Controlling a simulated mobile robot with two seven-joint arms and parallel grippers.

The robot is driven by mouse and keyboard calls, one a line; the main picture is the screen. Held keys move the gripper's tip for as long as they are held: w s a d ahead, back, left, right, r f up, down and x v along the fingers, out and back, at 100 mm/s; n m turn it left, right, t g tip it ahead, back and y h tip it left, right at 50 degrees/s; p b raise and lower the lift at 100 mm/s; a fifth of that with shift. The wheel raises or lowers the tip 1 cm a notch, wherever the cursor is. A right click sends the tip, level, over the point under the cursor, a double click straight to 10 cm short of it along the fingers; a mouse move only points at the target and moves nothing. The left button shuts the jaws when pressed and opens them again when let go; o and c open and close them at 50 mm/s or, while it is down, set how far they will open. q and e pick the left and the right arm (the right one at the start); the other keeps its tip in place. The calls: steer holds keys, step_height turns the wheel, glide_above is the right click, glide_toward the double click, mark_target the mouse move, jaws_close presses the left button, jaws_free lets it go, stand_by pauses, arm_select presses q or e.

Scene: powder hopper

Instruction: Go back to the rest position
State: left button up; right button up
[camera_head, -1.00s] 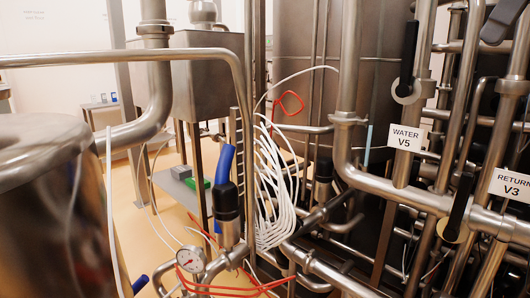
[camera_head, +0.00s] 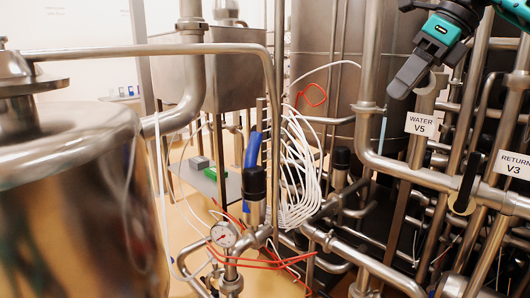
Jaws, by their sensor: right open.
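My right gripper (camera_head: 409,76) is at the top right, in front of the steel pipes and just above the "WATER V5" label (camera_head: 421,124). It has a teal and black body and dark grey fingers that point down and left. The fingers overlap in this view, and nothing shows between them. The gripper covers the upper part of the pipe behind it; I cannot tell whether it touches anything there. My left gripper is out of view.
A steel tank (camera_head: 75,200) stands close at the left. A pressure gauge (camera_head: 223,235) and a blue-handled valve (camera_head: 253,150) are at low centre. White hoses (camera_head: 300,170) hang in the middle. Dense pipes and the "RETURN V3" label (camera_head: 513,165) fill the right.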

steer(key=s+a+f+m+y, duration=0.2)
steer(key=a+f+m+y, duration=0.4)
steer(key=a+f, duration=0.7)
steer(key=s+a+f+m+y, duration=0.25)
steer(key=a+f+y, duration=0.55)
steer(key=a+f, duration=0.5)
steer(key=s+d+f+m+t+h, duration=0.2)
steer(key=d+f+m+t+h, duration=0.4)
steer(key=m, duration=0.7)
steer(key=s+d+f+m+t+h, duration=0.1)
steer(key=s+f+m+t+h, duration=0.3)
steer(key=f+m+t, duration=0.7)
steer(key=s+d+f+m+g+h, duration=0.7)
steer(key=s+d+f+m, duration=0.4)
steer(key=s+f, duration=0.2)
steer(key=shift+s+f+g+h, duration=0.4)
steer(key=shift+s+g, duration=0.3)
steer(key=shift+s, duration=0.4)
steer(key=shift+c, duration=0.5)
steer(key=shift+r, duration=0.1)
